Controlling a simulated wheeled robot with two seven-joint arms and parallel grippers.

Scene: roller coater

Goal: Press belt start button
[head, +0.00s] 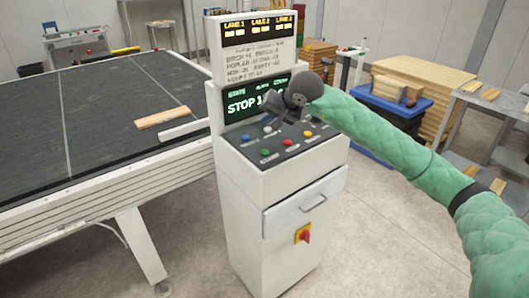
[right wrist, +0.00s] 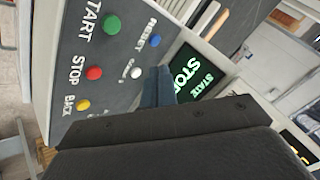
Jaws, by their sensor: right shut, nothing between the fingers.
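The control cabinet (head: 262,205) has a sloped dark button panel. The green button (head: 265,153) sits at its front left; in the right wrist view the green button (right wrist: 112,25) has the label START. The red button (head: 287,143), labelled STOP, and the yellow button (head: 307,134), labelled BACK, are in the same row. Behind are the blue RESET button (head: 246,138) and a white button (head: 267,130). My right gripper (head: 274,108) is shut and empty above the back of the panel, in front of the screen, apart from the green button. My left gripper is out of view.
The screen (head: 240,104) reads STOP, partly hidden by my gripper. A lane display (head: 260,30) stands above it. The dark belt (head: 90,110) at left carries a wooden board (head: 163,117). Stacked wood (head: 425,85) and a blue pallet (head: 390,105) are behind my right arm.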

